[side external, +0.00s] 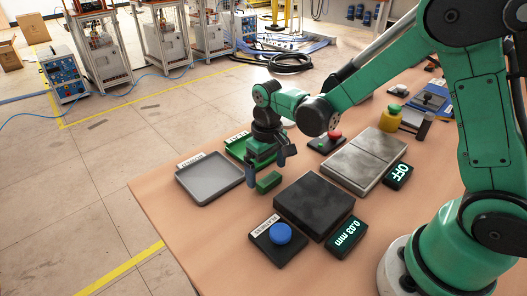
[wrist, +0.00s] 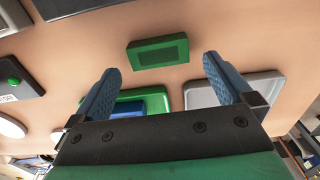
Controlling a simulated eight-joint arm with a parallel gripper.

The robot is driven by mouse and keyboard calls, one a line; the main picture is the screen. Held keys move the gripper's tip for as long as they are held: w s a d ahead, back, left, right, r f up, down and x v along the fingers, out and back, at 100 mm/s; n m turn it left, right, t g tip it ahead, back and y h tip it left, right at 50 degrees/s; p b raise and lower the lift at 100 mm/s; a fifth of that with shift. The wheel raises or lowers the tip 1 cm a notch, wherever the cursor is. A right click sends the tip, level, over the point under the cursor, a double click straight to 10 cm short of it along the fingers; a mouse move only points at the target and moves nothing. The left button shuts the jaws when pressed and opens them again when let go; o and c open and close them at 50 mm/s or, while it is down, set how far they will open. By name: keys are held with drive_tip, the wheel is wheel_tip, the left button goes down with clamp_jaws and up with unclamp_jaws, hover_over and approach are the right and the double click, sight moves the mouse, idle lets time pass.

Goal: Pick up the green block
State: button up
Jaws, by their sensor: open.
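The green block (side external: 268,182) lies on the tan table between the grey tray and the black plate. My gripper (side external: 266,172) is just above and around it in the side view, with blue fingers pointing down. In the wrist view the green block (wrist: 158,52) lies flat, beyond the fingertips and roughly centred between them. My gripper (wrist: 158,66) is open there, with nothing between its fingers. I cannot tell the exact height of the fingertips over the block.
A grey tray (side external: 186,189) stands left, with a green tray (side external: 236,146) behind my gripper. A black plate (side external: 301,226), a blue button (side external: 280,233) and a 0.03 mm display (side external: 345,236) are in front.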

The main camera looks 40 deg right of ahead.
drive_tip(key=shift+f, duration=0.9)
drive_tip(key=c, duration=1.4)
drive_tip(key=shift+r, duration=0.1)
